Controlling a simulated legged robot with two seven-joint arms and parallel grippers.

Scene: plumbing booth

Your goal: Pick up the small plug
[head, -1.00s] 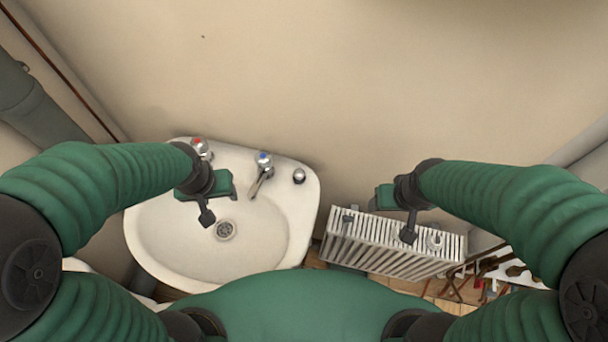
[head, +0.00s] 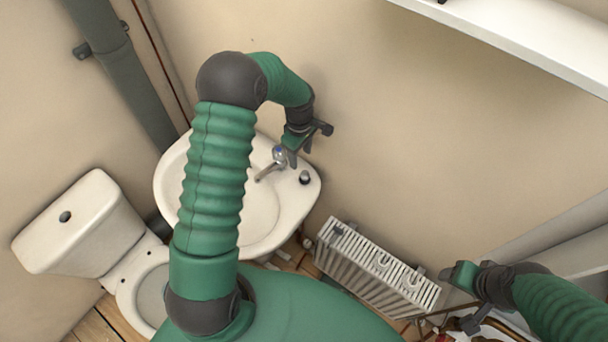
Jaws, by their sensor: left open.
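A small round metal piece with a dark top, which looks like the small plug (head: 305,177), stands on the right rim of the white sink (head: 284,222). My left gripper (head: 309,146) is open and empty, with its fingers apart. It is above the back of the sink, by the wall, higher in the picture than the plug and apart from it. My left arm covers the left part of the basin and its drain. My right gripper (head: 456,300) is at the lower right, beyond the radiator and far from the plug. Its fingers look apart and empty.
A chrome tap with a blue mark (head: 279,156) stands left of the plug. A radiator (head: 365,268) with small pieces on top is right of the sink. A toilet (head: 85,225) is at the left. A white shelf (head: 530,45) juts out at the upper right.

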